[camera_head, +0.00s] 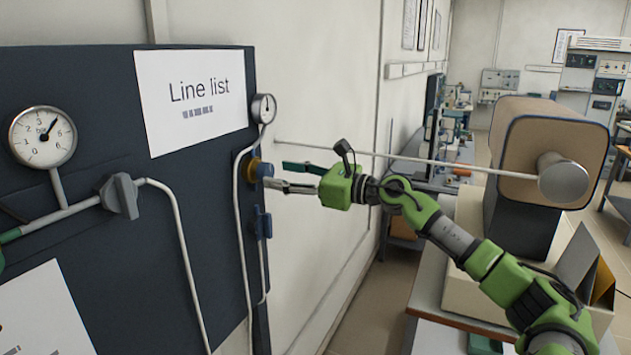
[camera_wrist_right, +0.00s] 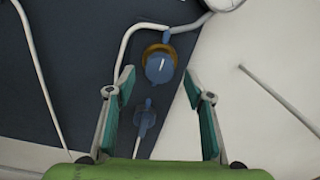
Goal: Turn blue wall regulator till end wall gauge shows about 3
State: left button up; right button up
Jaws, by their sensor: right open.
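The blue regulator knob (camera_head: 266,170) sits in a brass collar near the right edge of the dark wall panel. In the right wrist view the blue knob (camera_wrist_right: 159,69) faces me, with a pale mark on its face. The small end gauge (camera_head: 264,108) is just above it; its reading is too small to tell. In the wrist view only the gauge's lower rim (camera_wrist_right: 224,4) shows, at the top edge. My right gripper (camera_head: 284,177) is open and empty, its fingers pointing at the knob; in the wrist view they are on either side of it, not closed. My left gripper is out of view.
A blue valve handle (camera_head: 262,223) is below the knob. A larger bar gauge (camera_head: 43,137) and a grey valve (camera_head: 121,196) are on the panel's left. A pale hose runs near the knob. A furnace (camera_head: 550,130) stands at the right.

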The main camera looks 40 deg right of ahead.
jog(key=v, duration=0.8)
jog(key=shift+s, duration=0.3)
jog(key=shift+d, duration=0.1)
dwell(1.2)
jog(key=b, duration=0.9)
send_near(270, 173)
jog(key=x, duration=0.3)
jog(key=p+x, duration=0.1)
jog(key=x, duration=0.2)
jog(key=p+x, duration=0.1)
jog(key=x, duration=0.2)
jog(key=shift+r+p, duration=0.25)
jog(key=shift+p, duration=0.1)
jog(key=shift+w+f, duration=0.2)
jog(key=shift+w, duration=0.3)
